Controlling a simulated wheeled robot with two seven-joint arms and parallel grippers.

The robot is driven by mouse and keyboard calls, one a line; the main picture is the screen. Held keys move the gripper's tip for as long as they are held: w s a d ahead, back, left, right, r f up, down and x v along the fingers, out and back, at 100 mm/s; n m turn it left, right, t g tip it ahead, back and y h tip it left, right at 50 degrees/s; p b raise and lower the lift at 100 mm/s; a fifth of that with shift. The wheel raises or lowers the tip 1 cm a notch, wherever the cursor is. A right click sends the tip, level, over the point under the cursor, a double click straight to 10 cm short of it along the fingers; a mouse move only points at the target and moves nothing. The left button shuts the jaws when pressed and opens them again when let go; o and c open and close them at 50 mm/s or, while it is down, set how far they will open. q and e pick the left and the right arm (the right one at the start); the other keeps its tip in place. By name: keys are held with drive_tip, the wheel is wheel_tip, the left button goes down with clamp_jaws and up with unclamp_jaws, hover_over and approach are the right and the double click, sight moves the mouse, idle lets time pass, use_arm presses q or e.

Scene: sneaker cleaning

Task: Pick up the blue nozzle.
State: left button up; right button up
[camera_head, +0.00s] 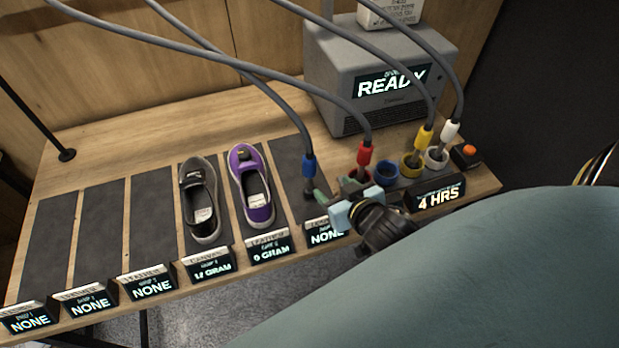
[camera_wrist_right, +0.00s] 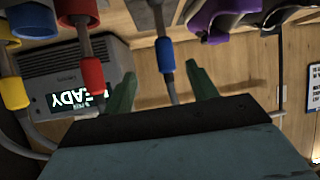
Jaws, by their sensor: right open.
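The blue nozzle (camera_head: 309,166) hangs on a grey hose, with its tip down at the rightmost dark strip of the bench. My right gripper (camera_head: 335,191) is just to the right of its lower end, with green fingers pointing toward it. In the right wrist view the blue nozzle (camera_wrist_right: 165,55) appears between the two spread fingertips of the right gripper (camera_wrist_right: 160,70). The right gripper is open and holds nothing. I cannot tell how far beyond the fingertips the nozzle is. My left gripper is not in view.
The red nozzle (camera_head: 364,153) stands close to the gripper, with yellow (camera_head: 423,137) and white (camera_head: 450,131) nozzles further right in holders. The blue holder (camera_head: 387,172) looks empty. A purple shoe (camera_head: 251,187) and a black shoe (camera_head: 200,200) lie left. Hoses cross above.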

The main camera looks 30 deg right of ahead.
sight(315, 164)
drive_tip(key=shift+t, duration=0.6)
drive_tip(key=w, duration=0.5)
drive_tip(key=w+f, duration=0.1)
drive_tip(key=w, duration=0.2)
drive_tip(key=shift+w+d, duration=0.15)
drive_tip(key=shift+d, duration=0.25)
drive_tip(key=shift+a+p+x, duration=0.2)
drive_tip(key=shift+p+x, duration=0.1)
drive_tip(key=shift+x, duration=2.4)
drive_tip(key=shift+f, duration=0.1)
drive_tip(key=shift+c, duration=0.4)
clamp_jaws()
